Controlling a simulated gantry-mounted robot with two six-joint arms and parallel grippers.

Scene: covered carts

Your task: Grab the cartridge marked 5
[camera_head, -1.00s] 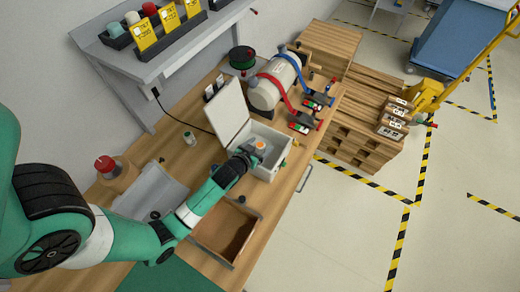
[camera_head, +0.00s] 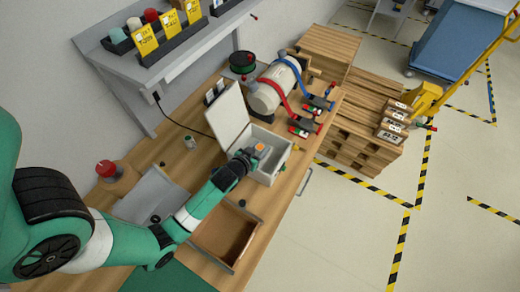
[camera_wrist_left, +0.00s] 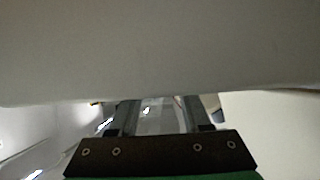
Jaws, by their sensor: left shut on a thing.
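My left gripper (camera_head: 250,155) reaches into an open white box (camera_head: 277,175) on the wooden bench. It is shut on a small pale thing with an orange patch (camera_head: 260,147) inside the box. No number can be read on that thing, so I cannot tell whether it is the cartridge marked 5. In the left wrist view a grey, partly clear body (camera_wrist_left: 155,118) shows between the fingers. A wide pale surface fills the top of that view. My right gripper is not in view.
The box's raised lid (camera_head: 227,115) stands behind the gripper. An open wooden drawer or tray (camera_head: 226,235) is in front. A shelf (camera_head: 165,65) with yellow tags is above. Labelled boxes (camera_head: 393,122) sit on a pallet.

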